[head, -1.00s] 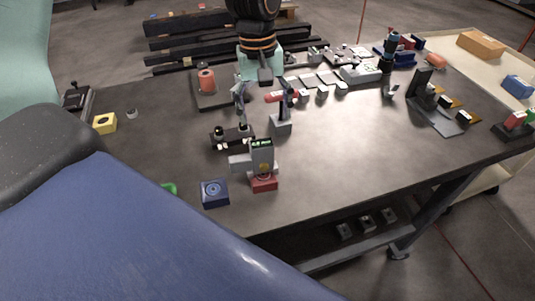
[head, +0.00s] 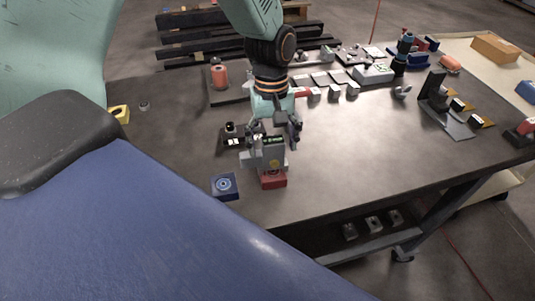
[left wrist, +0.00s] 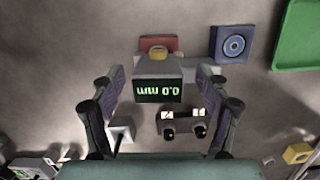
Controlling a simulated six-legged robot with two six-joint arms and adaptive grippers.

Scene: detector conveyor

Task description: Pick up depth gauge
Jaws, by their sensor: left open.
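The depth gauge (head: 265,158) is a grey block-shaped device with a green digital display, upright on the table by a red block (head: 273,180). In the left wrist view, the gauge (left wrist: 158,68) shows its "0.0 mm" display upside down. My left gripper (head: 273,132) is open just above and around the top of the gauge. In the left wrist view, the fingers of my left gripper (left wrist: 160,78) stand on either side of the gauge, with gaps at both sides. I cannot tell the exact height. My right gripper is not in view.
A blue block with a round mark (head: 225,186) lies left of the red block. A dark two-knob fixture (left wrist: 184,124) sits close beside the gauge. A black stand (head: 436,100) is at the right. The table's front right (head: 360,150) is clear.

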